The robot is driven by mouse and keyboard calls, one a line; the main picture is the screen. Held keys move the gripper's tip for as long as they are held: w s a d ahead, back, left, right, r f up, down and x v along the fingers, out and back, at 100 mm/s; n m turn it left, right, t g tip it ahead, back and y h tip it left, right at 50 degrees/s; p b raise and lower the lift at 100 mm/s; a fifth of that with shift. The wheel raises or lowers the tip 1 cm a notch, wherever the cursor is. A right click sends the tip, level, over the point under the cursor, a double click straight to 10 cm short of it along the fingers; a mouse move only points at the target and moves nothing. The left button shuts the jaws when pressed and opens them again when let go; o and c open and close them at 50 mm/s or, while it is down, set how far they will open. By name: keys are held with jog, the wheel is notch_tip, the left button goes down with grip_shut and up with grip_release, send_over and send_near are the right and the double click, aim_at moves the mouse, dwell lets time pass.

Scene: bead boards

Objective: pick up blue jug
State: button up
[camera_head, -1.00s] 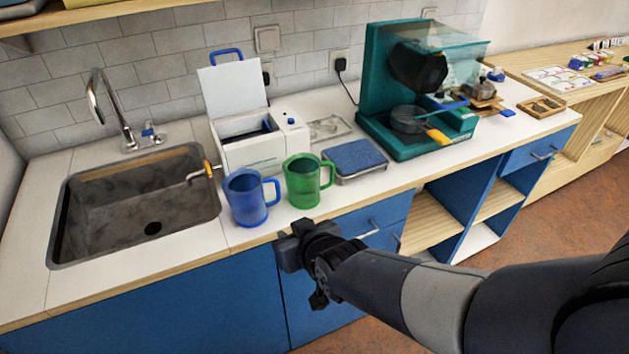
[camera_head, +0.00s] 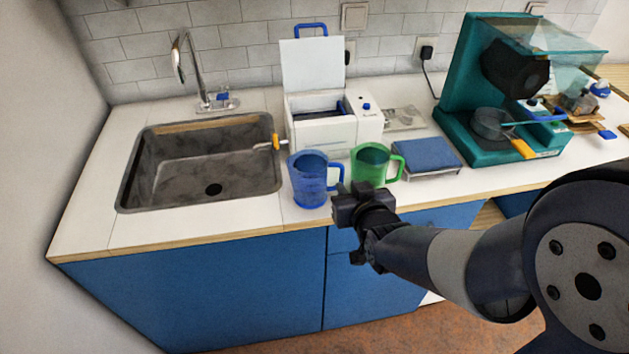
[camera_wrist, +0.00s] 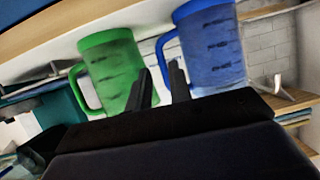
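The blue jug (camera_head: 308,182) stands upright on the white counter near its front edge, with its handle towards the right. The green jug (camera_head: 370,163) stands just to its right. In the wrist view the blue jug (camera_wrist: 214,50) is right of the fingers and the green jug (camera_wrist: 112,72) is left of them. My gripper (camera_head: 346,202) is at the counter's front edge, by the blue jug's handle. In the wrist view my gripper (camera_wrist: 161,88) shows two dark fingers with a gap between them and nothing held. Whether it touches the handle is unclear.
A sink (camera_head: 200,165) lies left of the jugs. A white box with a raised lid (camera_head: 322,132) stands behind them. A blue-topped scale (camera_head: 421,154) and a teal machine (camera_head: 462,90) are to the right. The counter left of the sink is clear.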

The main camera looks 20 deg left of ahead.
aim_at(342, 178)
jog(key=x, duration=0.2)
jog(key=p+x, duration=0.1)
jog(key=shift+w+a+r, duration=0.2)
jog(key=shift+a, duration=0.1)
jog(key=shift+x, duration=0.8)
jog(key=shift+c, duration=0.3)
grip_shut()
